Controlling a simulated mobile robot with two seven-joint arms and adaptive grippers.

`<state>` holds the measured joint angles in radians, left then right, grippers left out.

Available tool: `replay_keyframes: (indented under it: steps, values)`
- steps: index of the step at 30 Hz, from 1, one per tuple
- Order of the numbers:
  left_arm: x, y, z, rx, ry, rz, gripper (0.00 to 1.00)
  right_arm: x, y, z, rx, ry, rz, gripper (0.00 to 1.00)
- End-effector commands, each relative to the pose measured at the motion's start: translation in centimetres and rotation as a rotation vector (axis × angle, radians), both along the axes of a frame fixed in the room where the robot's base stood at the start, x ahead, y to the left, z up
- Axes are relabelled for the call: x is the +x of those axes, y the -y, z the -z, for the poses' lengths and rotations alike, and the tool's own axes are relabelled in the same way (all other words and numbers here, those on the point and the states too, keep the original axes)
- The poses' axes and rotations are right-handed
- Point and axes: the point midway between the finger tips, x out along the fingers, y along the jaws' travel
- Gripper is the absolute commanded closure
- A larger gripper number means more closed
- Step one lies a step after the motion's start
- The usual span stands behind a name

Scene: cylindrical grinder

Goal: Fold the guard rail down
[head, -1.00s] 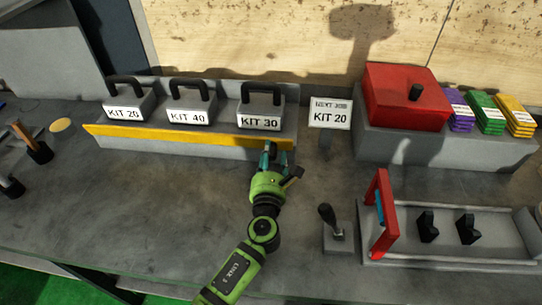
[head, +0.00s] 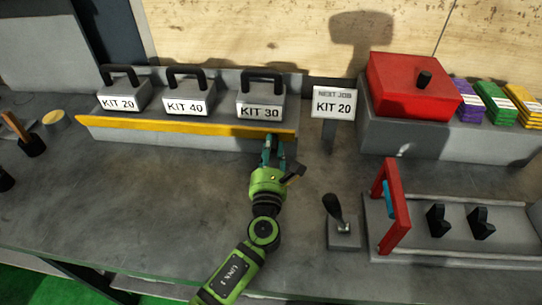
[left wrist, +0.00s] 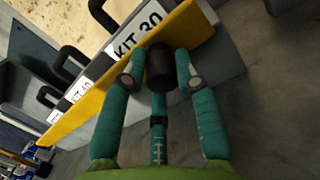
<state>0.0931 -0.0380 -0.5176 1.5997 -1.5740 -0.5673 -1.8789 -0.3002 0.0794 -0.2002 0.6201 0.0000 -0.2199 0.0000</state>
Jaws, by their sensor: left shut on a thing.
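The yellow guard rail (head: 180,127) runs along the front of the grey shelf, below the labels of KIT 20 (head: 118,98), KIT 40 (head: 187,103) and KIT 30 (head: 261,108). It also shows in the left wrist view (left wrist: 105,108) as a slanted yellow bar. My left gripper (head: 273,143) is at the rail's right end, in front of KIT 30. In the left wrist view its teal fingers (left wrist: 158,75) are shut on a black cylindrical knob (left wrist: 159,62) at the rail's front. Where the knob joins the rail is hidden. My right gripper is out of view.
A sign reading NEXT JOB KIT 20 (head: 333,104) stands right of the shelf. Further right are a red box (head: 410,90), a small lever (head: 335,212) and a tray with a red frame (head: 392,205). The bench in front of the rail is mostly clear.

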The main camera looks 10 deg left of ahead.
Motion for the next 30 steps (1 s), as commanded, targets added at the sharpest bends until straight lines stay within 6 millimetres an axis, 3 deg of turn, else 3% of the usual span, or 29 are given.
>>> replay_keyframes:
  steps: [9,10,11,12,23,30]
  values:
    - [-0.1,0.2,0.2,-0.002,0.005,0.006,1.00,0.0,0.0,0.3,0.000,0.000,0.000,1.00]
    - [-0.1,0.2,0.2,-0.002,0.005,0.006,0.65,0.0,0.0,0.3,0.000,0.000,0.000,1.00]
    - [-0.1,0.2,0.2,-0.002,0.005,0.006,0.53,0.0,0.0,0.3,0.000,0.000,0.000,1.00]
    - [-0.1,0.2,0.2,-0.002,0.005,0.006,0.48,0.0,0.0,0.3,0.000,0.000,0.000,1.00]
    - [-0.4,0.1,0.2,-0.001,0.006,0.003,0.48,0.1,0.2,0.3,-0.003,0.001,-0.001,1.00]
    - [-3.9,0.3,0.7,-0.001,0.003,0.004,0.48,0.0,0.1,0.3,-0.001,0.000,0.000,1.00]
